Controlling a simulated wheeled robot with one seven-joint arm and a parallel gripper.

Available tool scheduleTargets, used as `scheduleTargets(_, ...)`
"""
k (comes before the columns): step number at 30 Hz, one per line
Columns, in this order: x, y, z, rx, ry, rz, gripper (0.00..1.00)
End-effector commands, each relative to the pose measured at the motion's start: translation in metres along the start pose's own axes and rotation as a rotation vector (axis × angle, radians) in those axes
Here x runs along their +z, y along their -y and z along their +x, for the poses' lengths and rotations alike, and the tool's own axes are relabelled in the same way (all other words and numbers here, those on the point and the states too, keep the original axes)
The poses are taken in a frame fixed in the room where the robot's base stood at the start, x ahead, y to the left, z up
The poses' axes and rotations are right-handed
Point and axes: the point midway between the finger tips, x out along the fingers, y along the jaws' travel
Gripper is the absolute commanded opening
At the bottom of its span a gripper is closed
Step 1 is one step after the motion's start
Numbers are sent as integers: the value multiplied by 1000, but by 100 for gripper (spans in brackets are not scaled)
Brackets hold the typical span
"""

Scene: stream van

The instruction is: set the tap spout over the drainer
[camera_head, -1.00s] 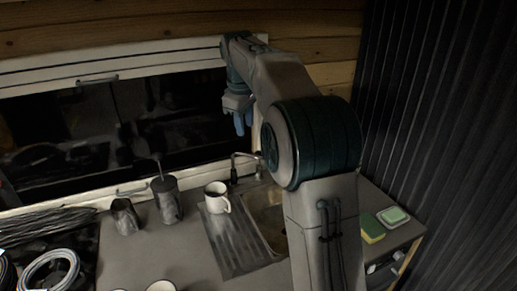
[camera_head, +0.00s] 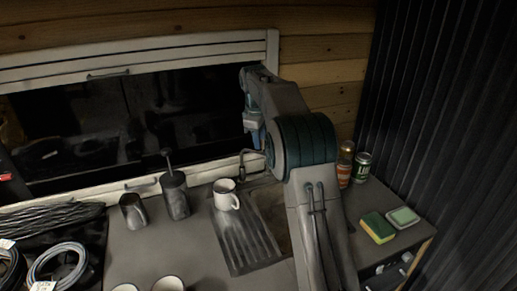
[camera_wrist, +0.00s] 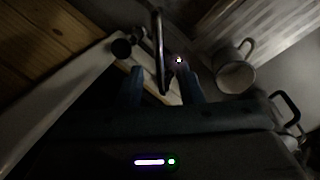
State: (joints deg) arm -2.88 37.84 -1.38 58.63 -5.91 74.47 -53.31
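The tap (camera_head: 242,165) is a thin dark pipe at the back of the sink. Its spout runs right toward the basin, and its end is hidden behind my arm. In the wrist view the spout (camera_wrist: 159,45) is a dark arch between my fingers, with no clear contact. The ribbed drainer (camera_head: 246,247) lies left of the basin; its ribs show at the wrist view's upper right (camera_wrist: 248,32). My gripper (camera_head: 258,143) points down at the spout, partly hidden by my arm. In the wrist view its two fingers are apart (camera_wrist: 161,75).
A white mug (camera_head: 226,195) stands at the drainer's back end, close to the tap; it also shows in the wrist view (camera_wrist: 235,70). A dark pot (camera_head: 174,196) and jug (camera_head: 133,212) stand left. Cans (camera_head: 361,167) and a sponge (camera_head: 377,228) are right.

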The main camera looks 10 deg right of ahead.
Motion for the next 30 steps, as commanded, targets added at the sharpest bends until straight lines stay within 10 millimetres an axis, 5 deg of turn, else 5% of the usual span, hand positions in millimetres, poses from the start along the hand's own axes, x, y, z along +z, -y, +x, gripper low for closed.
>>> scheduleTargets(9,0,0,42,-1,1,0,33)
scheduleTargets(20,0,0,46,1,-1,0,33)
scheduleTargets(24,0,0,46,0,-1,0,0)
scheduleTargets(27,-14,9,44,0,-2,-5,0)
scheduleTargets(30,-4,3,46,-1,-2,3,0)
